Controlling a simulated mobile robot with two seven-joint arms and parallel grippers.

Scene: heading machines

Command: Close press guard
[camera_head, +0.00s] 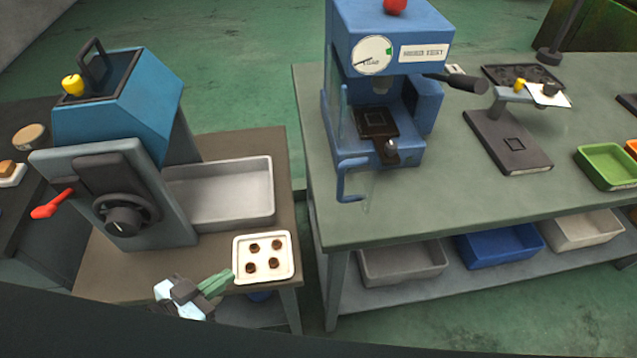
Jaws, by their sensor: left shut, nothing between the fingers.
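The blue press (428,60) stands on the green-topped bench, with a round dial and a label plate on its front. The panel stands away from the front opening, and the dark plate (376,122) inside shows uncovered. The clear panel's outline is faint. My left gripper (217,284) is shut and empty at the lower left, beside the white tray, well apart from the handle. My right gripper does not show.
A blue and grey machine (125,125) with a black dial and red lever stands left. A white tray (240,272) with several brown pieces and a grey bin (225,195) are near my left gripper. A gap separates the two benches. A scale (508,140) stands right of the press.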

